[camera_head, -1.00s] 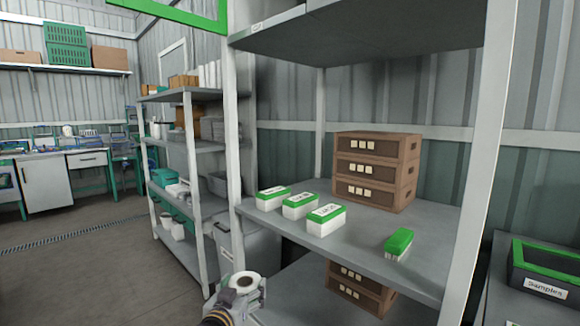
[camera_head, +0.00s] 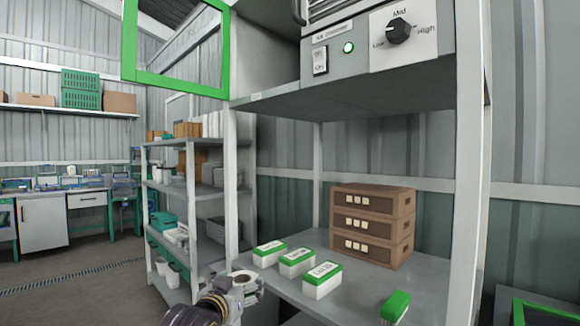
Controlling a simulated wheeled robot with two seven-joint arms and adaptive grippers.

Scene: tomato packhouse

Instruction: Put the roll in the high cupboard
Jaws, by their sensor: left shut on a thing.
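The roll (camera_head: 244,274) is white with a dark core and sits in my left gripper (camera_head: 246,290), at the bottom of the view. The gripper is shut on it, just left of the shelf with the small boxes. The high cupboard is above that shelf, with its green-framed door (camera_head: 135,45) standing open to the left. Part of its inside (camera_head: 262,55) shows, left of a grey unit with a dial (camera_head: 398,32). The top of the cupboard is cut off. My right gripper is not in view.
Green-and-white boxes (camera_head: 323,287) stand on the shelf below, with stacked brown drawers (camera_head: 372,225) behind. White uprights (camera_head: 231,185) frame the unit. A loaded rack (camera_head: 203,190) stands to the left. Floor (camera_head: 90,300) is open at lower left.

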